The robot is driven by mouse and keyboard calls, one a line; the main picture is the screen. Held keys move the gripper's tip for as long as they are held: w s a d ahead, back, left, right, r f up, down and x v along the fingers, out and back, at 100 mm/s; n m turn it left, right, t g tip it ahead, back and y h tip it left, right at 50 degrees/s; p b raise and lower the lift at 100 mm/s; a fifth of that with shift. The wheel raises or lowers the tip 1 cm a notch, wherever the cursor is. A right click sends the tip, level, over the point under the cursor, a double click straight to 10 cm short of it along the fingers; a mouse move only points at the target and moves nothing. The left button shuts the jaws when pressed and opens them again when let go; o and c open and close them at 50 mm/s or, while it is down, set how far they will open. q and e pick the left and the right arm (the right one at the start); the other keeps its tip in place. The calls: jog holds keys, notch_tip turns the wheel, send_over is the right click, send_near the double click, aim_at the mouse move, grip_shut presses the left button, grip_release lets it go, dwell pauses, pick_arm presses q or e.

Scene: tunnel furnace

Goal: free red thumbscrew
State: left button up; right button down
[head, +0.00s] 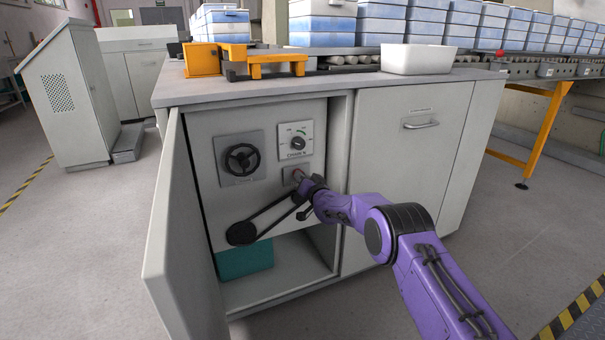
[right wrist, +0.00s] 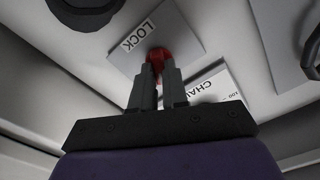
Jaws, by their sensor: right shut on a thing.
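The red thumbscrew (right wrist: 159,57) sits on a small plate labelled LOCK (right wrist: 138,36) inside the open cabinet. My right gripper (right wrist: 160,70) is shut on the thumbscrew, with both fingertips against its sides. In the head view my right gripper (head: 301,180) reaches the lock plate (head: 291,172), and the thumbscrew is mostly hidden behind it. My left gripper is not in view.
A black handwheel (head: 241,160) and a chain dial (head: 298,141) are above the lock. A black belt (head: 272,217) runs below. The cabinet door (head: 172,235) stands open at left. A teal box (head: 246,261) lies on the lower shelf. A white bin (head: 417,60) stands on top.

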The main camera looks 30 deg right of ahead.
pick_arm(q)
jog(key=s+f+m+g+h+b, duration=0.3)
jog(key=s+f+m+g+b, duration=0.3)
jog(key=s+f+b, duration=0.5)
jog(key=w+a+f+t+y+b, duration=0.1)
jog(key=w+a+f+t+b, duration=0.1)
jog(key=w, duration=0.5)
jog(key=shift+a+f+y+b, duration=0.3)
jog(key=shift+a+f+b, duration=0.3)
jog(key=shift+b, duration=0.55)
pick_arm(e)
jog(key=shift+a+f+m, duration=0.1)
jog(key=shift+f+m, duration=0.05)
jog(key=shift+m, duration=4.6)
jog(key=shift+d+f+m, duration=0.1)
jog(key=shift+f+m, duration=0.05)
jog(key=shift+m, duration=4.65)
jog(key=shift+a+f+m, duration=0.1)
jog(key=shift+f+m, duration=0.05)
jog(key=shift+m, duration=4.6)
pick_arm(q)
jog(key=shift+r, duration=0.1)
pick_arm(e)
jog(key=c, duration=1.1)
grip_release()
jog(key=shift+c, duration=0.2)
